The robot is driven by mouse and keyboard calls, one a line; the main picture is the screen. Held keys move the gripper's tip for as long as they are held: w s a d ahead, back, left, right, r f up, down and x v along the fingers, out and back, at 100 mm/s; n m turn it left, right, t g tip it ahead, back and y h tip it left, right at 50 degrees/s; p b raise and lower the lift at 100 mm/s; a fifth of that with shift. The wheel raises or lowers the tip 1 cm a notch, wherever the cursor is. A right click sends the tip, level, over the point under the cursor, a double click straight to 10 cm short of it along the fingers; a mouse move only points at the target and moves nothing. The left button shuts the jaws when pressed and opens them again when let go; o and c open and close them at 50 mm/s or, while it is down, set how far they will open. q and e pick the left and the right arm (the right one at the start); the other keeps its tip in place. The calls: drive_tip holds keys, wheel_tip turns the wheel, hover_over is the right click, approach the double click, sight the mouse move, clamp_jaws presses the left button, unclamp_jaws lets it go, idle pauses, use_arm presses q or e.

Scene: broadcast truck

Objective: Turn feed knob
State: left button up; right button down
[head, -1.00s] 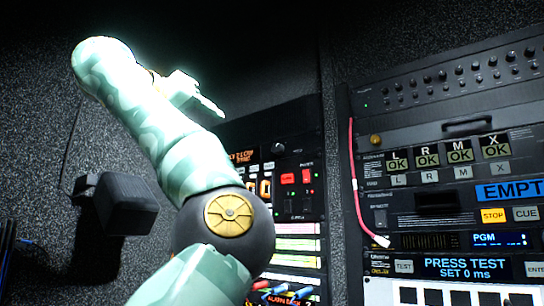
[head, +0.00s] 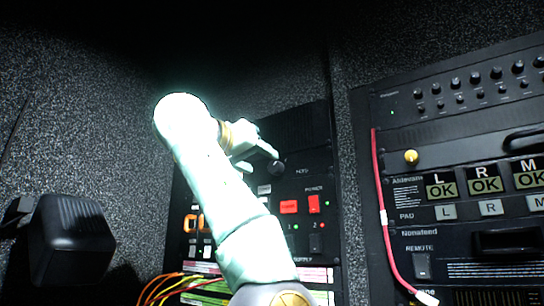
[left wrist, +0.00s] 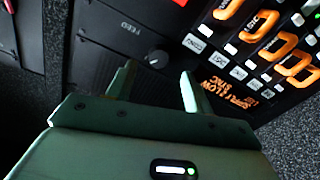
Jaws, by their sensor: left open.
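The feed knob is a small dark round knob (left wrist: 157,58) on a black panel, with a FEED label (left wrist: 130,27) beside it in the left wrist view. In the head view the knob (head: 278,167) shows just beyond my left fingertips. My left gripper (left wrist: 157,77) is open, and the knob appears between and just beyond its two fingers. In the head view the left gripper (head: 262,161) is partly hidden behind my pale green arm. I cannot tell if a finger touches the knob. My right gripper is not in view.
Red power switches (head: 313,204) sit below right of the knob. A rack of audio units (head: 465,180) with a hanging red cable (head: 380,190) stands at right. A black box (head: 70,238) is on the left wall.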

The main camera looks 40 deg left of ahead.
sight(274, 167)
use_arm(q)
drive_tip(key=w, duration=0.1)
drive_tip(key=w+p, duration=0.1)
drive_tip(key=w, duration=0.1)
drive_tip(key=w+p, duration=0.1)
drive_tip(key=w, duration=0.1)
drive_tip(key=shift+w+a+r, duration=0.1)
drive_tip(key=shift+a+r, duration=0.05)
drive_tip(key=shift+a, duration=0.25)
drive_tip(key=shift+w+d+p, duration=0.1)
drive_tip(key=shift+w+p, duration=0.25)
drive_tip(key=shift+w+a+f, duration=0.2)
drive_tip(key=shift+w, duration=0.1)
drive_tip(key=shift+d, duration=0.1)
drive_tip(key=c, duration=0.8)
drive_tip(key=shift+c, duration=0.9)
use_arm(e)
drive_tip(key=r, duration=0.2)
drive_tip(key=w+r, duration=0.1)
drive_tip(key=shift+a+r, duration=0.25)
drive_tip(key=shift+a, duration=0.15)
